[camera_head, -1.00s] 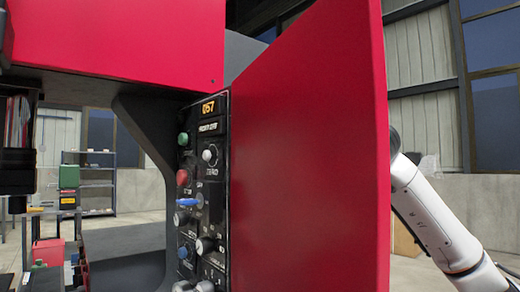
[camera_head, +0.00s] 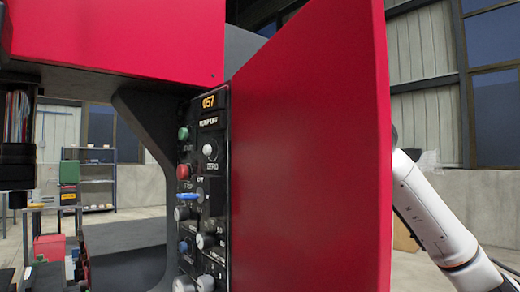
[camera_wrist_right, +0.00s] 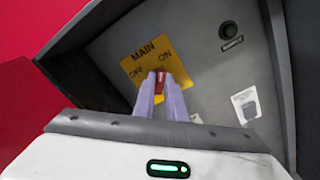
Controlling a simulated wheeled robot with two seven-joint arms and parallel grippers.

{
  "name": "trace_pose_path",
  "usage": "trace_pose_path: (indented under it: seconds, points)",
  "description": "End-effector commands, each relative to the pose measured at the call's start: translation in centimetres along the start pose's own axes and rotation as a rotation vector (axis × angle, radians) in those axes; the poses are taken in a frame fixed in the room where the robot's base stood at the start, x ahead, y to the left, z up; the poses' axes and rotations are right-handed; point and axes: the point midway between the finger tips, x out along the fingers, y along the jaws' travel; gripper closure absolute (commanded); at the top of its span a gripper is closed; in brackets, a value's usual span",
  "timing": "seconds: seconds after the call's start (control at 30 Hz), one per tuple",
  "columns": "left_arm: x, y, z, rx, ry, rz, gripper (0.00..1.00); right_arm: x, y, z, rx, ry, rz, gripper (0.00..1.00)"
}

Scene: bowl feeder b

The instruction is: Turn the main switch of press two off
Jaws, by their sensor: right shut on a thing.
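In the right wrist view a yellow plate (camera_wrist_right: 142,60) marked MAIN, OFF and ON sits on a grey recessed panel. A red switch handle (camera_wrist_right: 160,77) is at the plate's lower part, below the lettering. My right gripper (camera_wrist_right: 160,86) has its pale purple fingers on both sides of the handle and is shut on it. The fingers hide much of the handle, so I cannot tell its exact setting. In the head view my right arm reaches behind a large red panel (camera_head: 310,150), which hides the gripper and switch. My left gripper is not in view.
A control panel (camera_head: 211,243) with knobs, buttons and a display stands left of the red panel. In the right wrist view a black round knob (camera_wrist_right: 228,31) and a pale label (camera_wrist_right: 246,104) are right of the plate. Dark walls edge the recess.

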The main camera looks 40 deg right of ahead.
Motion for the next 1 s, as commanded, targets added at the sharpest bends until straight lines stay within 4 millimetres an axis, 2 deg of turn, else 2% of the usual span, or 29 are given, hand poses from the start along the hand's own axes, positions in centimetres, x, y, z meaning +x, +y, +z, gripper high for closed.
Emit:
trace_pose_path:
  seconds: [1.0]
  points:
    - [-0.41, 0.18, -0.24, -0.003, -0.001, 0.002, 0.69, 0.02, 0.41, -0.17, -0.917, 0.002, -0.001, 1.00]
